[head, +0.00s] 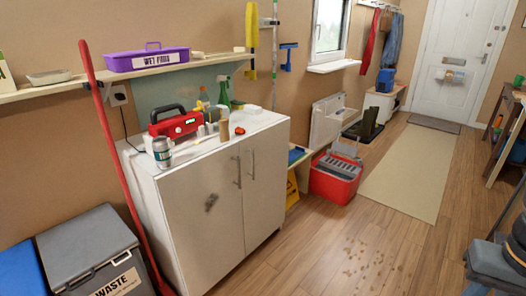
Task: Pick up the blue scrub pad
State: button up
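I cannot clearly make out a blue scrub pad in the head view. A flat blue item (296,156) lies low, just right of the white cabinet (205,205) and partly hidden by it; it is too small to tell whether it is the pad. A small green item (237,104) lies on the cabinet top beside a green spray bottle (223,92). My gripper is not in view. Grey and dark parts at the bottom right look like my own arm.
The cabinet top also holds a red radio (175,125) and a can (162,153). A waste bin (90,255) and red pole (120,165) stand left.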

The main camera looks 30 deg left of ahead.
aim_at(295, 153)
jog(key=u, duration=0.55)
jog(key=i, duration=1.55)
jog(key=z, duration=0.45)
jog(key=i, duration=1.2)
jog(key=u, duration=0.65)
jog(key=i, duration=0.6)
jog(key=u, duration=0.7)
